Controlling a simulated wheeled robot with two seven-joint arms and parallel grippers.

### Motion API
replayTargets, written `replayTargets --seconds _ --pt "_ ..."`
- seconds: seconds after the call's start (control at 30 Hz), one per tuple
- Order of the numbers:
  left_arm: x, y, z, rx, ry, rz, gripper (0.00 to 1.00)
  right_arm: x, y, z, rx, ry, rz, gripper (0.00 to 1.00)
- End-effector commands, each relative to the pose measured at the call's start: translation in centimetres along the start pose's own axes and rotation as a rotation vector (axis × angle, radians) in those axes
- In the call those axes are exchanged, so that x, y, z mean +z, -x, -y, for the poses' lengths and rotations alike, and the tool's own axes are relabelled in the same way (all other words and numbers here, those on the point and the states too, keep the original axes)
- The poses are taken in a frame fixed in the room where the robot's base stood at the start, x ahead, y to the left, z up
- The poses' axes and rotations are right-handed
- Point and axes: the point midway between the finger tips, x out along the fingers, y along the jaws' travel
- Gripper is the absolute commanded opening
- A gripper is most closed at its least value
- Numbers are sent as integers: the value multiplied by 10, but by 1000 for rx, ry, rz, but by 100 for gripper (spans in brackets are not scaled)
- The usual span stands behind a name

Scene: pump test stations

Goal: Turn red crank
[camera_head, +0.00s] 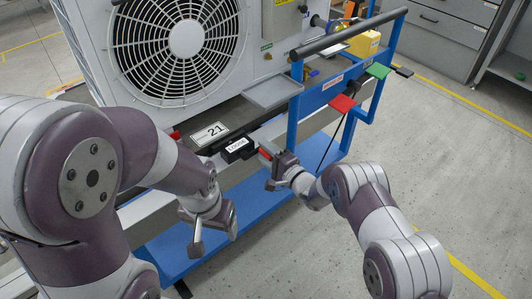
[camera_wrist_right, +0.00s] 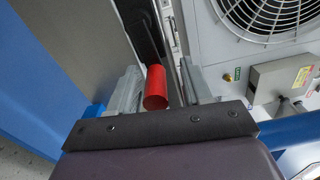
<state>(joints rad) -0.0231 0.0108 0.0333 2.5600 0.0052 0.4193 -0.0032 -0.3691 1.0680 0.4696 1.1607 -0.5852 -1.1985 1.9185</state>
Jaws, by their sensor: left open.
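The red crank handle (camera_head: 265,153) sticks out from a black part with a white label (camera_head: 237,146) at the front edge of the bench. In the right wrist view the red handle (camera_wrist_right: 155,88) is a short cylinder on a dark crank arm (camera_wrist_right: 145,35). My right gripper (camera_head: 273,170) is at the handle. Its two grey fingers (camera_wrist_right: 160,92) stand on either side of the handle, with a visible gap on the right side. My left gripper (camera_head: 213,232) is open and empty, lower and to the left of the crank, in front of the bench.
A large white fan unit (camera_head: 95,45) stands on the bench behind the crank. A plate marked 21 (camera_head: 210,133) and a grey tray (camera_head: 272,92) lie nearby. The floor at right is clear.

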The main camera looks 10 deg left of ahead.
Motion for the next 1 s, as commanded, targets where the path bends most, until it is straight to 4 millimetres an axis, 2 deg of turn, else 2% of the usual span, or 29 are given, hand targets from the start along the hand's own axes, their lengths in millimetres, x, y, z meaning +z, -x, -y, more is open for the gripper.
replayTargets --seconds 0.27,0.37,0.6,0.7,0.83,1.0 --pt "0 2 0 0 0 0 72 0 4 -1 4 0 -2 48" --pt "-1 8 0 0 0 0 72 -1 20 1 6 -2 -3 48" --pt "-3 24 0 0 0 0 72 -1 86 2 5 -2 -4 48" --pt "-3 28 0 0 0 0 72 0 107 2 3 -2 -3 48" --pt "-4 29 0 0 0 0 72 0 123 0 2 0 -2 48" --pt "-3 29 0 0 0 0 72 0 128 -1 2 0 -1 48"
